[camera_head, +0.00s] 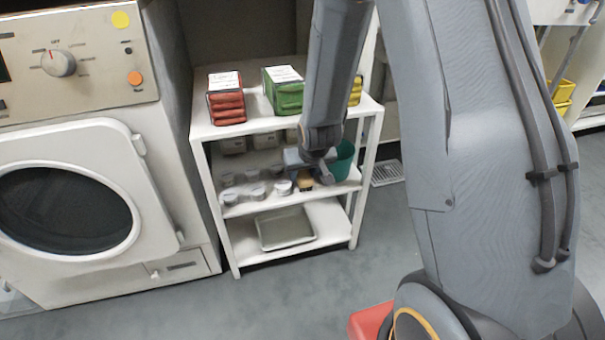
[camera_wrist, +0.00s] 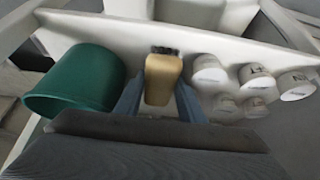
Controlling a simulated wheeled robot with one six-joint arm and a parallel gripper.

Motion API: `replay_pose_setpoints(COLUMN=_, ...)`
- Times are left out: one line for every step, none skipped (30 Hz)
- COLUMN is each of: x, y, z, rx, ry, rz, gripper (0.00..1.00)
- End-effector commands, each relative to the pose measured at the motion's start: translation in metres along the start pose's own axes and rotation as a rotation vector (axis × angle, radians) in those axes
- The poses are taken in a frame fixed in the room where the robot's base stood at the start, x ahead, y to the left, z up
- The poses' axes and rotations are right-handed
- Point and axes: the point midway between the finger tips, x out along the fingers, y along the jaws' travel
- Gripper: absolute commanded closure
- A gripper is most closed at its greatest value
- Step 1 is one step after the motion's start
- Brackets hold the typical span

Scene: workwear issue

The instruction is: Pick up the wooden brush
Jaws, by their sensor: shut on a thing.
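The wooden brush (camera_wrist: 162,80) has a tan wooden body with dark bristles at its far end. In the wrist view it sits between the two blue-grey fingers of my gripper (camera_wrist: 157,100), which is shut on it. In the head view my gripper (camera_head: 312,172) reaches in over the middle shelf of a white shelf unit, and only a small tan part of the brush (camera_head: 305,184) shows below it. I cannot tell whether the brush still touches the shelf.
A green bucket (camera_wrist: 78,80) stands close on the left in the wrist view. Several white labelled jars (camera_wrist: 257,78) stand close on the right. Red (camera_head: 226,100) and green (camera_head: 284,92) stacks lie on the top shelf (camera_head: 248,124). A grey tray (camera_head: 285,228) lies on the bottom shelf.

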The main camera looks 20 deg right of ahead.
Motion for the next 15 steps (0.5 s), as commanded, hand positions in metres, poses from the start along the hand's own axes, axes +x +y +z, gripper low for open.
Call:
replay_pose_setpoints(x=-0.004, y=0.000, z=0.000, rx=0.000, ry=0.001, rz=0.000, gripper=0.92)
replay_pose_setpoints(x=-0.006, y=0.000, z=0.000, rx=0.000, ry=0.001, rz=0.000, gripper=0.92)
replay_pose_setpoints(x=-0.010, y=0.000, z=0.001, rx=0.000, ry=0.001, rz=0.000, gripper=0.92)
replay_pose_setpoints(x=-0.013, y=0.000, z=0.002, rx=0.000, ry=0.001, rz=0.001, gripper=0.92)
replay_pose_setpoints(x=-0.017, y=0.000, z=0.003, rx=0.000, ry=0.000, rz=0.001, gripper=0.92)
replay_pose_setpoints(x=-0.021, y=0.000, z=0.004, rx=0.000, ry=0.001, rz=0.001, gripper=0.92)
replay_pose_setpoints(x=-0.026, y=0.000, z=0.006, rx=0.000, ry=0.000, rz=0.001, gripper=0.92)
replay_pose_setpoints(x=-0.030, y=0.000, z=0.010, rx=0.000, ry=0.000, rz=0.001, gripper=0.92)
replay_pose_setpoints(x=-0.037, y=0.000, z=0.014, rx=0.000, ry=0.000, rz=0.001, gripper=0.92)
replay_pose_setpoints(x=-0.042, y=0.000, z=0.017, rx=0.000, ry=0.000, rz=0.001, gripper=0.92)
replay_pose_setpoints(x=-0.048, y=0.000, z=0.021, rx=0.000, ry=-0.001, rz=0.001, gripper=0.92)
replay_pose_setpoints(x=-0.056, y=0.000, z=0.025, rx=0.000, ry=0.000, rz=0.001, gripper=0.92)
replay_pose_setpoints(x=-0.062, y=0.000, z=0.029, rx=0.000, ry=-0.001, rz=0.001, gripper=0.92)
replay_pose_setpoints(x=-0.069, y=0.000, z=0.034, rx=0.000, ry=-0.001, rz=0.001, gripper=0.92)
replay_pose_setpoints(x=-0.078, y=0.000, z=0.039, rx=0.000, ry=0.000, rz=0.001, gripper=0.92)
